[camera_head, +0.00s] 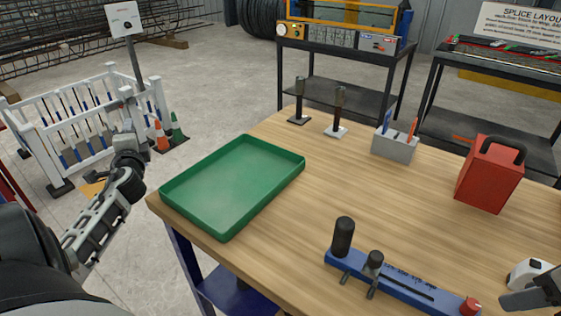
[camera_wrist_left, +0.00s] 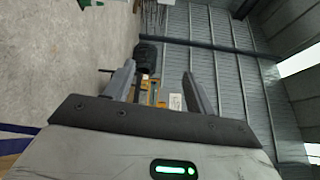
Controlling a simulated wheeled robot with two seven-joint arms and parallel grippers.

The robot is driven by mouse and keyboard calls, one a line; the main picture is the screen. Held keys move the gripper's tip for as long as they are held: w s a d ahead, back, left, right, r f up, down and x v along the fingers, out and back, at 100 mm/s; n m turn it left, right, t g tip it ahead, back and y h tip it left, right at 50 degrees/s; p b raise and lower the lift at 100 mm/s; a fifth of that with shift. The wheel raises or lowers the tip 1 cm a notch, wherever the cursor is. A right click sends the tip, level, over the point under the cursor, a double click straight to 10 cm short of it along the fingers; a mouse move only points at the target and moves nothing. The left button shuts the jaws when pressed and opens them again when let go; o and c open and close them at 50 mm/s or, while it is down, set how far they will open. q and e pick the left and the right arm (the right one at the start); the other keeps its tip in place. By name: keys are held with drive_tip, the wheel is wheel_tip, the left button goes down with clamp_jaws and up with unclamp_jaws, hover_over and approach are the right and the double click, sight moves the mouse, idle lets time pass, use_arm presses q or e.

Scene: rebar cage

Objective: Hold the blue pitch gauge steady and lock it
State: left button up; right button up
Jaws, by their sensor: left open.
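The blue pitch gauge (camera_head: 405,289) lies on the wooden table (camera_head: 400,210) at the front. It is a long slotted blue bar with a tall black handle (camera_head: 342,236), a smaller black knob (camera_head: 375,260) and a red knob (camera_head: 470,306). My right gripper (camera_head: 508,300) enters at the lower right corner, a little right of the red knob and seemingly apart from it; its jaw gap cannot be made out. My left gripper (camera_head: 129,103) is raised off the table's left side, far from the gauge. The left wrist view shows its two fingers (camera_wrist_left: 160,88) apart with nothing between them.
An empty green tray (camera_head: 232,220) lies on the table's left. Two dark upright tools (camera_head: 338,112), a grey holder (camera_head: 396,145) and a red box with black handle (camera_head: 488,177) stand behind the gauge. A white fence (camera_head: 80,135) and cones (camera_head: 161,138) stand left. Mid-table is clear.

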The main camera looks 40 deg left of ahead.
use_arm(q)
drive_tip(key=w+d+r+m+t+h, duration=0.45)
drive_tip(key=w+d+h, duration=0.2)
drive_tip(key=d, duration=0.35)
drive_tip(key=w+d+r+m+t+h, duration=0.4)
drive_tip(key=w+d+r+m+h, duration=0.15)
drive_tip(key=w+d, duration=0.35)
drive_tip(key=w+d+r+m+t+h, duration=0.4)
drive_tip(key=w+d+h, duration=0.25)
drive_tip(key=d, duration=0.55)
drive_tip(key=s+d+r+m+g+h, duration=0.1)
drive_tip(key=d+r+m+g+h, duration=0.1)
drive_tip(key=d+m+g+h, duration=0.75)
drive_tip(key=s+d+r+m+g+h, duration=0.25)
drive_tip(key=d+m+h, duration=0.3)
drive_tip(key=d, duration=0.85)
drive_tip(key=s+d+f+m+g+y, duration=0.2)
drive_tip(key=s+d+m+g+y, duration=0.1)
drive_tip(key=s+d+m+g, duration=0.4)
drive_tip(key=m+g+y, duration=0.1)
drive_tip(key=g+y, duration=0.2)
drive_tip(key=y, duration=1.2)
hover_over(343, 240)
drive_tip(key=w, duration=0.2)
wheel_tip(343, 240, down, 6)
drive_tip(key=f, duration=1.6)
drive_tip(key=shift+s+a, duration=0.15)
drive_tip(key=shift+a, duration=0.15)
